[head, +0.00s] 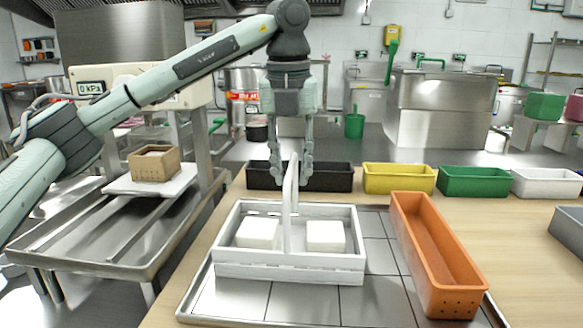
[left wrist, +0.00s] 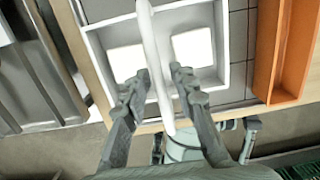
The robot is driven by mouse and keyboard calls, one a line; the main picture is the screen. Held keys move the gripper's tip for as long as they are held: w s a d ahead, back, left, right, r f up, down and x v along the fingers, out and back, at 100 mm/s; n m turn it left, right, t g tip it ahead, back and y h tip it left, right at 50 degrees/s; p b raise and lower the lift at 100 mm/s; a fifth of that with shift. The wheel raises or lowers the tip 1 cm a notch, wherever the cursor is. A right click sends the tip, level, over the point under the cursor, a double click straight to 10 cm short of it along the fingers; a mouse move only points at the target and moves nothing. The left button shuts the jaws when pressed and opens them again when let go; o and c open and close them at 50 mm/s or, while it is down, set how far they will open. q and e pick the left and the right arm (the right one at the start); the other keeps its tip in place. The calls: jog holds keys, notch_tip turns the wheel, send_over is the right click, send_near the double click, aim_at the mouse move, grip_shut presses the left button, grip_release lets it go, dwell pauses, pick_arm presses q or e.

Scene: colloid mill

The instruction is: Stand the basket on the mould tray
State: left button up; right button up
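The white basket (head: 232,262) has a tall arched handle (head: 290,205) and holds two white blocks (head: 326,236). It is upright over the left part of a steel tray marked with a grid (head: 385,300), which looks like the mould tray. I cannot tell for certain whether its base touches the tray. My left gripper (head: 291,172) points down at the handle's top. In the left wrist view its open fingers (left wrist: 159,73) are on both sides of the handle (left wrist: 158,40), with gaps showing. My right gripper is in neither view.
An orange bin (head: 436,255) lies along the tray's right side. Black (head: 322,178), yellow (head: 398,178), green (head: 474,181) and white (head: 546,182) bins line the table's back. A steel stand (head: 100,235) at left carries a small wooden box (head: 154,163). Bare wood is free right of the orange bin.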

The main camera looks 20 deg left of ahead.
pick_arm(q)
jog(key=shift+r, duration=0.55)
jog(key=r, duration=0.3)
jog(key=shift+s+r+p, duration=0.2)
jog(key=shift+r+p, duration=0.1)
notch_tip(320, 180, up, 8)
jog(key=s+p, duration=0.1)
jog(key=shift+f, duration=0.25)
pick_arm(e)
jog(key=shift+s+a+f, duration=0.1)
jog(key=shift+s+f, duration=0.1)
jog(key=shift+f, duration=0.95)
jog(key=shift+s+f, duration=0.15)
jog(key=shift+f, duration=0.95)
pick_arm(q)
jog(key=shift+d, duration=0.1)
